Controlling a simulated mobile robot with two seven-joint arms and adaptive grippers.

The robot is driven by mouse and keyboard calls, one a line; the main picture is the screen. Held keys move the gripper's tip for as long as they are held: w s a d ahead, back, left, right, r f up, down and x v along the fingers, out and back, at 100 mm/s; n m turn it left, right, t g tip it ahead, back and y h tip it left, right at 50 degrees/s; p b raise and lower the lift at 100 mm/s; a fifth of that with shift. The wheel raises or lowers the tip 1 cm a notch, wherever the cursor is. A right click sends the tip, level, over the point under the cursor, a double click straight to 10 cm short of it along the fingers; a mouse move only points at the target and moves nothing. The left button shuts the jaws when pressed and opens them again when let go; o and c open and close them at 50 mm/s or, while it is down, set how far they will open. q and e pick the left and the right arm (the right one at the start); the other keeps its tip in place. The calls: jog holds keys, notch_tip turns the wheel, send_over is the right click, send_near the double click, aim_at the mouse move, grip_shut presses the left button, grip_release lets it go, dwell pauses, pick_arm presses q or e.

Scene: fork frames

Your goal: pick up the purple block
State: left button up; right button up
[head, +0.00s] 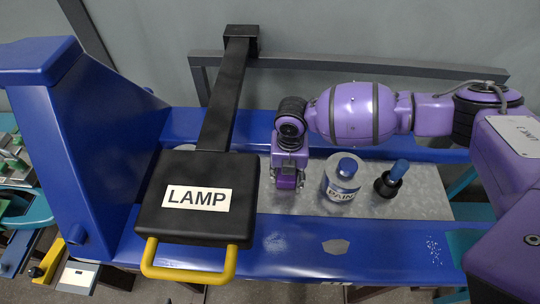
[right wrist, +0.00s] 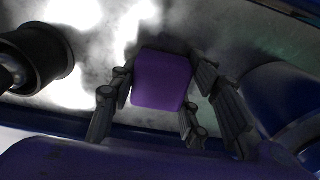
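The purple block (right wrist: 161,80) shows in the right wrist view, on or just above the grey metal surface. In the head view, my right gripper (head: 288,172) points down at this surface, just right of the lamp head. The purple shape at its lower end may be the block, mostly hidden by the gripper. In the wrist view, the dark fingers of my right gripper (right wrist: 163,82) stand on both sides of the block, very close to its sides. I cannot tell whether they touch it. My left gripper is not in view.
A black lamp head (head: 158,210) with a yellow handle stands left of the gripper. A paint can (head: 341,188) and a dark pot with a blue-topped handle (head: 388,184) stand to its right. A blue beam (head: 300,235) runs along the front.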

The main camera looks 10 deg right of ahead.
jog(key=c, duration=0.5)
jog(key=shift+r, duration=0.6)
jog(key=r, duration=0.2)
jog(key=shift+s+r, duration=0.25)
jog(key=shift+r, duration=0.1)
jog(key=s+r+p, duration=0.1)
jog(key=s+r, duration=0.8)
jog(key=s, duration=0.4)
jog(key=shift+s, duration=0.3)
jog(key=shift+d, duration=0.1)
